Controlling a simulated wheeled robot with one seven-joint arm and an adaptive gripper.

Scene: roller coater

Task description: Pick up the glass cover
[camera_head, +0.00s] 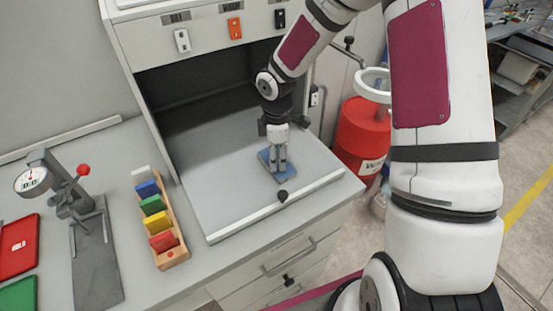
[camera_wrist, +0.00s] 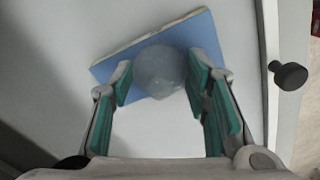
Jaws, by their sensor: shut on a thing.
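The glass cover (camera_wrist: 160,68) shows as a greyish, rounded, translucent thing in the wrist view. It is over a blue plate (camera_wrist: 205,35) with a pale edge; whether it touches the plate I cannot tell. My gripper (camera_wrist: 158,88) has its green-padded fingers on both sides of the glass cover and is shut on it. In the head view, my gripper (camera_head: 279,167) points down over the blue plate (camera_head: 264,160), inside the open cabinet near its front right. The glass cover is mostly hidden by my fingers there.
The cabinet floor (camera_head: 215,190) is bare to the left, with a raised front bar carrying a black knob (camera_head: 282,196). A wooden rack (camera_head: 174,257) of coloured blocks and a dial gauge stand (camera_head: 95,262) are left on the bench. A red drum (camera_head: 360,130) stands right.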

